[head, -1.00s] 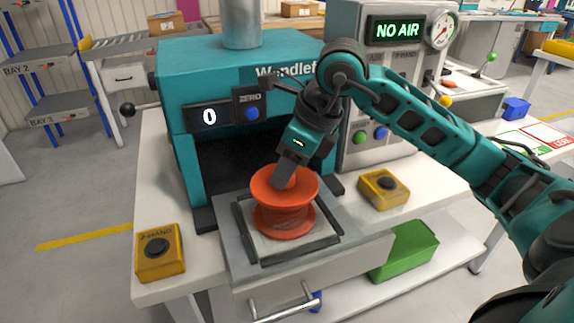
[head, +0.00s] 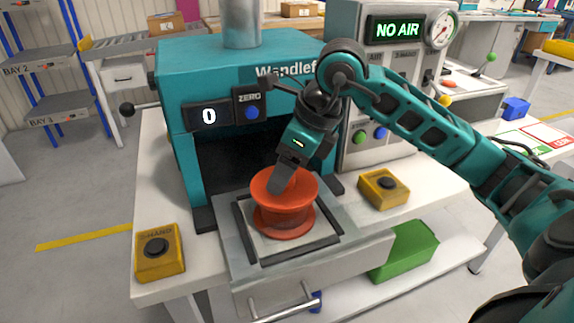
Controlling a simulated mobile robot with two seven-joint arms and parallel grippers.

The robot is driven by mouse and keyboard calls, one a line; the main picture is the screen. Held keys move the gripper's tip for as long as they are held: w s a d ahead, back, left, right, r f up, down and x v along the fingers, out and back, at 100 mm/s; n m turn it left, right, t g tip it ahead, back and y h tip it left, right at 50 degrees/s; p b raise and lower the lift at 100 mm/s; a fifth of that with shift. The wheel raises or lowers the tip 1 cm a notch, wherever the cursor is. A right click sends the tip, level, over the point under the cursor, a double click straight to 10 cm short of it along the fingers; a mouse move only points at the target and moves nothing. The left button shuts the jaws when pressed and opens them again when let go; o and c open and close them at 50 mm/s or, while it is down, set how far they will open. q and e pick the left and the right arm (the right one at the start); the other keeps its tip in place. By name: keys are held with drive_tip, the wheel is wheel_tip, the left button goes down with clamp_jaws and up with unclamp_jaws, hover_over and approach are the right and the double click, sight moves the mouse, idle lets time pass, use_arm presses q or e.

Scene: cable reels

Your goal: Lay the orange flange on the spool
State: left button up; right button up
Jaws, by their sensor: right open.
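The orange flange (head: 303,184) is the round top disc of an orange reel. It lies level on the spool (head: 268,222), whose body and lower orange disc show beneath it. The reel stands upright on the grey drawer plate inside a dark square frame. My right gripper (head: 278,190) points down at the middle of the flange. Its fingertips are at the flange's top face, and it is open. The exact contact between fingers and flange is hard to see. My left gripper is not in view.
The teal press (head: 190,75) stands behind the drawer plate (head: 345,240). Yellow button boxes stand at left (head: 160,262) and right (head: 370,198). A green bin (head: 405,255) sits lower right. The control cabinet (head: 362,165) reads NO AIR.

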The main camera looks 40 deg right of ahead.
drive_tip(key=v, duration=0.3)
drive_tip(key=shift+d+r+p, duration=0.1)
drive_tip(key=shift+r+p, duration=0.2)
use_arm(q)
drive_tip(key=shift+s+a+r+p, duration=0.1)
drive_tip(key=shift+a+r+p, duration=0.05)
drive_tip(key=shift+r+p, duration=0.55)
use_arm(e)
drive_tip(key=v, duration=0.9)
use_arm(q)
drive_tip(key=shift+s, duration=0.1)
use_arm(e)
drive_tip(key=shift+s+r, duration=0.15)
